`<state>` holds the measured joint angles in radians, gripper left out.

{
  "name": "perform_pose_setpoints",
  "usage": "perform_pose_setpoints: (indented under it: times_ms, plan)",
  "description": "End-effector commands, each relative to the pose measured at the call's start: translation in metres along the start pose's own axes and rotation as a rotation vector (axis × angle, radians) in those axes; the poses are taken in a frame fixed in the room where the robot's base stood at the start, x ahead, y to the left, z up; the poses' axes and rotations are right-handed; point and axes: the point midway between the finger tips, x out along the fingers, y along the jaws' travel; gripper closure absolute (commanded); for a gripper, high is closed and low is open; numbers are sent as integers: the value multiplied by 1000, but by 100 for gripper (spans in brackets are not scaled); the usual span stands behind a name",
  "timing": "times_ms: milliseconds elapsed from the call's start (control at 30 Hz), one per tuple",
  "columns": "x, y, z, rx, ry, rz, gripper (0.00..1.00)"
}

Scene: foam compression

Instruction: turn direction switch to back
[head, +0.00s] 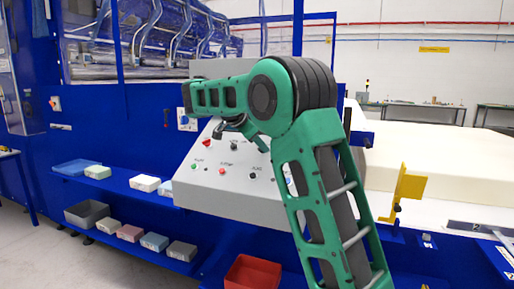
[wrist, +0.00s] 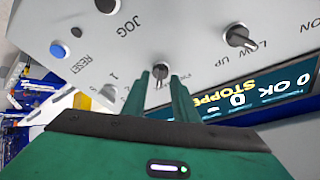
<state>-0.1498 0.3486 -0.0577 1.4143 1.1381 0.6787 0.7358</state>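In the wrist view a small selector switch (wrist: 160,72) with a dark knob sits on the grey control panel. Its label is partly hidden by a finger and reads upside down, so I cannot confirm it is the direction switch. My gripper (wrist: 161,76) is open, with one green finger on each side of this knob. A narrow gap seems to show beside the knob; contact is not clear. In the head view the grey console (head: 215,188) stands in front of my arm, which hides much of its upper part and my fingertips.
Close by in the wrist view are another black knob (wrist: 238,37), a black JOG button (wrist: 107,5), a blue RESET button (wrist: 59,49) and a display (wrist: 250,92) reading STOPPED. In the head view a red bin (head: 252,272) and shelves with foam blocks (head: 145,183) lie below.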

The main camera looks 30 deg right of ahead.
Motion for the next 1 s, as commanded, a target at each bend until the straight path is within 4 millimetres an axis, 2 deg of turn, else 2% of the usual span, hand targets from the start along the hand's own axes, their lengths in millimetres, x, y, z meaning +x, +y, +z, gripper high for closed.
perform_pose_setpoints:
  times_ms: [533,700,1000]
  plan:
    - [-89,-2,2,-2,-2,-3,74]
    - [-102,-1,1,-1,-1,-1,74]
    - [-104,0,1,-1,-1,0,74]
